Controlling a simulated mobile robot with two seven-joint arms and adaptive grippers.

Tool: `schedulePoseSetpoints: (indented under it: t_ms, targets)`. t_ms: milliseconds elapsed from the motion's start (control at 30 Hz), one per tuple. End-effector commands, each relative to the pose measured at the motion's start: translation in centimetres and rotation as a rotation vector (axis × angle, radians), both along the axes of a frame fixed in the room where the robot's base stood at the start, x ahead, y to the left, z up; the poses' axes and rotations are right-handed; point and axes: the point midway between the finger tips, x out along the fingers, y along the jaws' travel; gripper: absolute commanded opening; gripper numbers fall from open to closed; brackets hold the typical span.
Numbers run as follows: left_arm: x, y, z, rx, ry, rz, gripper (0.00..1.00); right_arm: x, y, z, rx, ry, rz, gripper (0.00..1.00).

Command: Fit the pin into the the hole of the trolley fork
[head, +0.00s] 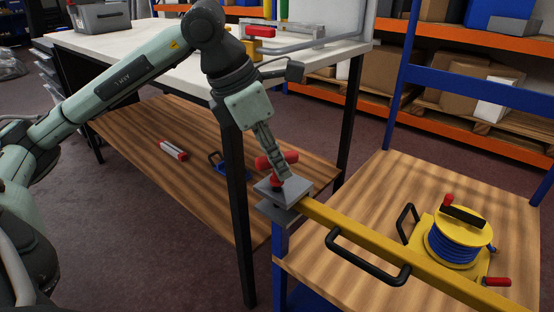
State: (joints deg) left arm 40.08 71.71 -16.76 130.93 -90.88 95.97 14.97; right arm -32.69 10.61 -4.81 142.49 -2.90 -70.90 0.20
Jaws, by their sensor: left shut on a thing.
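The red pin (291,157) shows on both sides of my left gripper (283,172), which is shut on it. My left arm comes in from the left and points down at the end of the yellow drawbar. The trolley fork (295,190) is a grey metal bracket with an upper and a lower plate at that end. The pin's lower red part is right at the upper plate. The hole is hidden by the pin and fingers, so I cannot tell how deep the pin sits. My right gripper is not in view.
The yellow drawbar (375,245) with black handles runs over the wooden trolley deck (375,185). A blue cable reel (453,243) stands on the deck. A white-topped workbench (170,75) with a lower wooden shelf stands behind my left arm. Orange shelving (470,140) is at the back.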

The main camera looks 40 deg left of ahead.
Motion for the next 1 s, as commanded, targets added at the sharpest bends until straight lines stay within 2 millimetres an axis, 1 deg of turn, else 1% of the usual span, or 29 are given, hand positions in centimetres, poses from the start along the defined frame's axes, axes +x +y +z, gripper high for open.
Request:
schedulePoseSetpoints:
  t_ms: [800, 833, 1000]
  targets:
    - [0.0, 0.0, -1.7, 0.0, 0.0, 0.0, 0.0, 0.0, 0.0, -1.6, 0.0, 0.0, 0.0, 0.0]
    - [0.0, 0.0, -1.6, 0.0, 0.0, 0.0, 0.16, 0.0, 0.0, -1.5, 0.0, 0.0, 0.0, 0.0]
    - [0.0, 0.0, -1.6, 0.0, 0.0, 0.0, 0.38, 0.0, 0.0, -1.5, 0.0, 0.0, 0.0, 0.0]
